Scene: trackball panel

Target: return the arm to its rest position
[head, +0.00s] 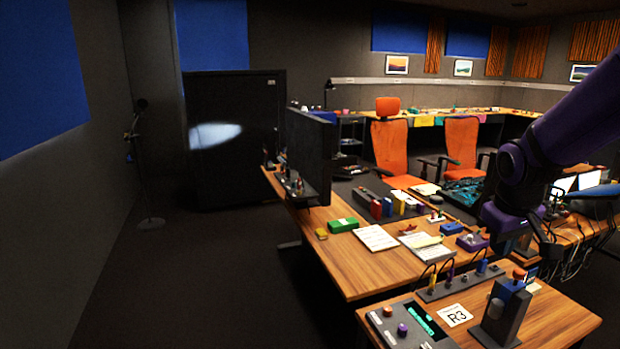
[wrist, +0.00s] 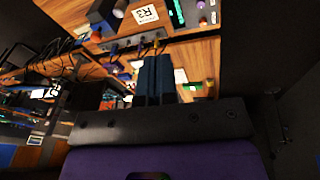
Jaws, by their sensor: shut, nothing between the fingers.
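My purple and black arm (head: 520,170) reaches in from the upper right of the head view, above the right part of the desks. Its fingers cannot be made out there. In the wrist view my gripper (wrist: 155,60) shows as two dark blue fingers side by side, shut and empty. The fingers touch nothing that I can see. The trackball panel (head: 378,322) is on the near desk at the bottom of the head view, with a purple ball and a lit green display, apart from my arm.
A grey post device (head: 502,318) with an orange top stands near an R3 card (head: 455,315). A cable strip (head: 460,283) lies behind them. A dark monitor (head: 307,155) stands on the wooden desk (head: 340,265). Orange chairs (head: 390,147) are behind. Open floor (head: 210,280) lies left.

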